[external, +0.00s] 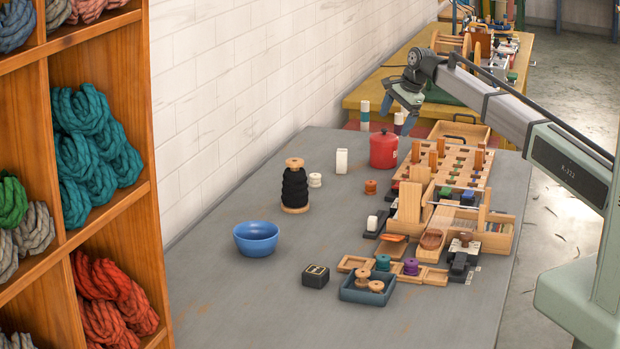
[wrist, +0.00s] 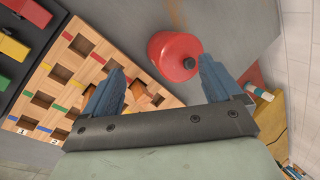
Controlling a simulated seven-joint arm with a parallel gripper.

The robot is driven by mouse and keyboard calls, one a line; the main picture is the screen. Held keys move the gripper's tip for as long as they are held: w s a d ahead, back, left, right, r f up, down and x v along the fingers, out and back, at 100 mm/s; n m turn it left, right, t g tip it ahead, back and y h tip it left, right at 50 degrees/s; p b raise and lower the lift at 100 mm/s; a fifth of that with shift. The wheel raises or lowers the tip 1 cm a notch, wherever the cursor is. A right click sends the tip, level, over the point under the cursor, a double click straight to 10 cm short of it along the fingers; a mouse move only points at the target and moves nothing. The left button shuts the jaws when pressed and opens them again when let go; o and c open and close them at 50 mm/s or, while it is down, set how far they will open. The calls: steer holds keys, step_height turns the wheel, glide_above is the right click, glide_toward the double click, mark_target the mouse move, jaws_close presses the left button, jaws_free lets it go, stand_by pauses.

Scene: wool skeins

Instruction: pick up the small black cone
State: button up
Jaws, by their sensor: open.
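A black wool-wound cone (external: 295,188) with a pale wooden top and base stands upright on the grey table. It is left of centre in the external view, behind the blue bowl. No other black cone can be made out. My gripper (external: 399,108) is high above the far end of the table, far from the black cone. In the wrist view my gripper (wrist: 161,72) has its two blue fingers spread apart with nothing held between them. The black cone is not in the wrist view.
A blue bowl (external: 256,238) stands in front of the black cone. A red lidded pot (external: 383,149) is below my gripper, also in the wrist view (wrist: 174,57). A wooden pegboard (external: 450,165) and trays crowd the right. The table's left front is mostly clear.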

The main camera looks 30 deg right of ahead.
steer(key=s+a+r+m+g+y, duration=0.1)
steer(key=s+a+r+g, duration=0.15)
steer(key=a, duration=1.45)
steer(key=m+g+y, duration=0.1)
steer(key=m+g, duration=0.1)
glide_toward(295, 160)
steer(key=shift+t, duration=0.25)
steer(key=x, duration=1.2)
steer(key=shift+s+a+f, duration=0.1)
steer(key=shift+s+f, duration=0.2)
steer(key=shift+s, duration=0.05)
steer(key=c, duration=1.5)
steer(key=shift+c, duration=0.5)
steer(key=shift+r, duration=0.15)
